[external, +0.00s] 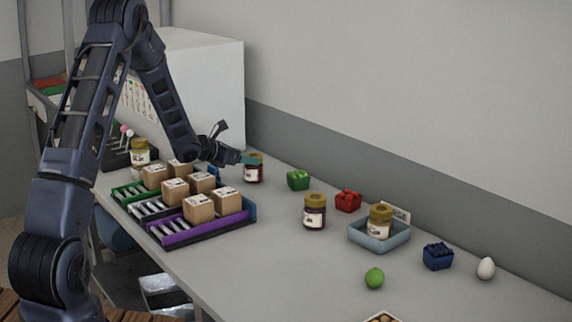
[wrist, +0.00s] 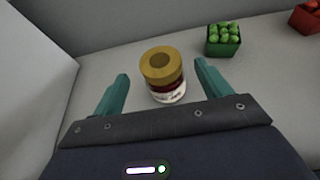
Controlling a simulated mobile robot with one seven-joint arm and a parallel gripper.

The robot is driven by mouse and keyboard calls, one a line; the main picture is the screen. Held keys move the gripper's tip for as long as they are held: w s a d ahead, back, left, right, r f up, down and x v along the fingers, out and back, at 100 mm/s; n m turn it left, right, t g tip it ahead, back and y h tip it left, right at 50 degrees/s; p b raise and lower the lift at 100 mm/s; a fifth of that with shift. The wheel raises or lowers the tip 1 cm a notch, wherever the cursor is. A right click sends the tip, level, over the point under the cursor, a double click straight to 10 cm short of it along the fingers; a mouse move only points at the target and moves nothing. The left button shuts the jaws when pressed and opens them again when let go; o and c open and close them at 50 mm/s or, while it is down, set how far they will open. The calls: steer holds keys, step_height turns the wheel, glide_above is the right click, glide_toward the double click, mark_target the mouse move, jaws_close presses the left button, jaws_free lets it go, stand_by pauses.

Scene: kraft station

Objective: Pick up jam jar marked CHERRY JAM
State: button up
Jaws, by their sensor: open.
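A jam jar (external: 253,168) with a gold lid, dark red contents and a pale label stands upright near the wall. In the wrist view the jar (wrist: 163,75) lies between and slightly beyond my gripper's two teal fingers. My gripper (external: 240,160) is open and empty beside it. A second dark red jar (external: 315,213) with a gold lid stands mid-table. A lighter-coloured jar (external: 380,222) sits in a blue-grey tray (external: 370,242). Another jar (external: 139,152) stands at the back left. The label texts are too small to read.
A green carton (external: 298,180) and a red carton (external: 348,200) stand right of the jar. Several brown boxes (external: 199,207) sit on roller racks (external: 178,236) at left. A white cabinet (external: 205,85) stands behind my arm. The front middle of the table is clear.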

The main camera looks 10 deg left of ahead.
mark_target(253, 155)
steer(key=x, duration=0.4)
steer(key=shift+w+d, duration=0.1)
steer(key=shift+d, duration=0.1)
steer(key=shift+c, duration=0.3)
steer(key=c, duration=1.1)
steer(key=shift+c, duration=0.8)
steer(key=shift+r, duration=0.1)
